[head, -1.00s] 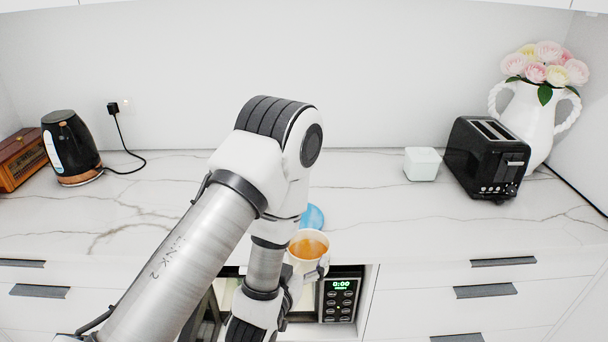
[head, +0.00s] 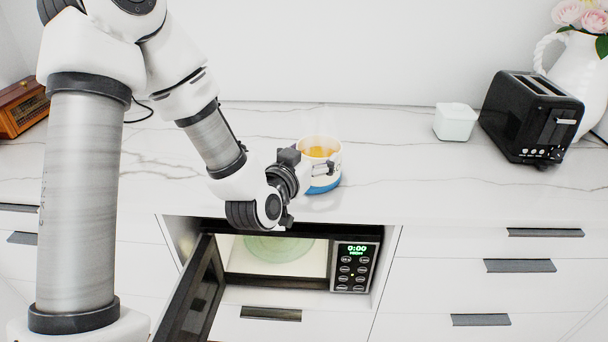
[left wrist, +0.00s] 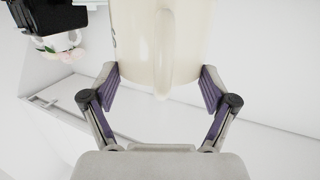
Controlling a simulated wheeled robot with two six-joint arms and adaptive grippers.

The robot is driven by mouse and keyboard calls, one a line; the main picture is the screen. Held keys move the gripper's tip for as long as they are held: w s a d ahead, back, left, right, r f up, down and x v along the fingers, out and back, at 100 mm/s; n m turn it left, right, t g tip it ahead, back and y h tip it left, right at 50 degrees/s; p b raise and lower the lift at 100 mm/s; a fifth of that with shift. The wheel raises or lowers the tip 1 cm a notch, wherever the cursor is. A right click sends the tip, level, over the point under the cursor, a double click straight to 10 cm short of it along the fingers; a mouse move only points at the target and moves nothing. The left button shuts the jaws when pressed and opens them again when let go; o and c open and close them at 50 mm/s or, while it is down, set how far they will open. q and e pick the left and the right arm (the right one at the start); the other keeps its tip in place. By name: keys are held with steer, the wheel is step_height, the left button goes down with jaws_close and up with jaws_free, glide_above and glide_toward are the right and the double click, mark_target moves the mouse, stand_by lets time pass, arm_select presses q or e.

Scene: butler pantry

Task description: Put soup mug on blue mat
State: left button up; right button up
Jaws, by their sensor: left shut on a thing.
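The soup mug (head: 333,165) is cream-white and upright, with orange soup in it, near the counter's front edge. The blue mat (head: 324,188) shows only as a strip beneath the mug, whose body hides the rest. I cannot tell whether the mug's base touches the mat or hangs just above it. My left gripper (head: 308,165) reaches the mug from the left and is shut on it. In the left wrist view the mug (left wrist: 135,45) stands between the purple finger pads, its handle facing the palm. My right gripper is not in view.
The open microwave (head: 355,268) sits below the counter, its door (head: 190,295) swung out left. A white box (head: 455,122), black toaster (head: 530,117) and flower vase (head: 575,65) stand at the right.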

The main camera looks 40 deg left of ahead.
mark_target(304, 153)
arm_select(q)
steer(key=shift+w+a+r+p, duration=0.2)
steer(key=shift+w+a+p, duration=0.45)
steer(key=shift+w+a, duration=0.3)
steer(key=w+a, duration=0.2)
steer(key=w+a+f+p, duration=0.1)
steer(key=shift+w+a+f, duration=0.1)
steer(key=shift+w+a, duration=0.25)
steer(key=shift+a, duration=0.05)
step_height(304, 153, down, 3)
steer(key=shift+f, duration=0.1)
steer(key=shift+w+f, duration=0.1)
steer(key=shift+f, duration=0.1)
steer(key=o, duration=1.4)
steer(key=shift+f, duration=0.1)
